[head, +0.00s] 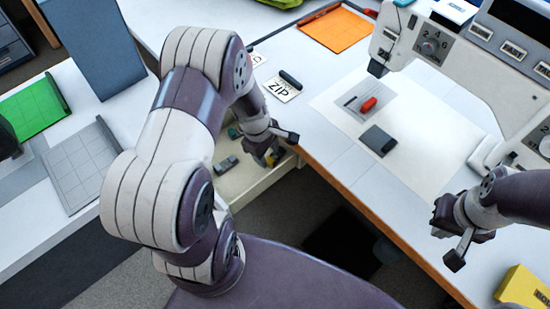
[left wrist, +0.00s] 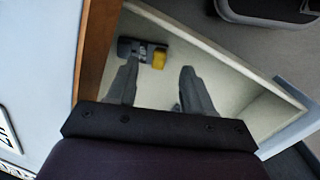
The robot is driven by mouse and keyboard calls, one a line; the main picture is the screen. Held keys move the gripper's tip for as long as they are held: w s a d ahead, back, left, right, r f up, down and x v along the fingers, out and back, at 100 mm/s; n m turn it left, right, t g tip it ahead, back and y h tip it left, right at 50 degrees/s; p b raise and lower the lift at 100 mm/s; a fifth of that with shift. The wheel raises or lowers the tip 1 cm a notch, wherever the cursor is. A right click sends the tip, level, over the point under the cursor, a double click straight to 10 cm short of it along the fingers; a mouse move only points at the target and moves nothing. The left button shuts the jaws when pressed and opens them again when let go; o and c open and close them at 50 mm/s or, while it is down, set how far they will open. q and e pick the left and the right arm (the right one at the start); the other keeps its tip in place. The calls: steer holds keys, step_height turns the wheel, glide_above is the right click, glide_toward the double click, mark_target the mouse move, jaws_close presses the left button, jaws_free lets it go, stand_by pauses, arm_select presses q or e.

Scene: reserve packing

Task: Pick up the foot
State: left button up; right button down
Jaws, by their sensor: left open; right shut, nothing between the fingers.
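An open drawer (head: 240,190) with a pale inside sits under the table edge. In it lie a small grey piece (head: 226,165) and, partly behind my gripper, a yellow piece. In the left wrist view a dark grey piece (left wrist: 128,48) touches or adjoins a yellow block (left wrist: 159,59) near the drawer's upper left; I cannot tell which is the foot. My left gripper (head: 279,148) is open over the drawer, its fingers (left wrist: 159,92) apart with the pieces beyond the left fingertip. My right gripper (head: 453,258) is shut and empty at the table's right front.
The drawer's wooden-edged table (head: 335,175) borders my left gripper on the right. A white sewing machine (head: 460,70) stands on it, with a red piece (head: 369,104) and a dark grey block (head: 378,141) on a pale sheet. A ZIP card (head: 283,90) lies nearby.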

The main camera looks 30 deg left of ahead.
mark_target(270, 160)
arm_select(q)
steer(key=f, duration=0.3)
steer(key=shift+w+d+f+b, duration=0.15)
steer(key=shift+w+f+b, duration=0.15)
steer(key=shift+f+b, duration=0.05)
jaws_close()
steer(key=shift+s+r, duration=0.1)
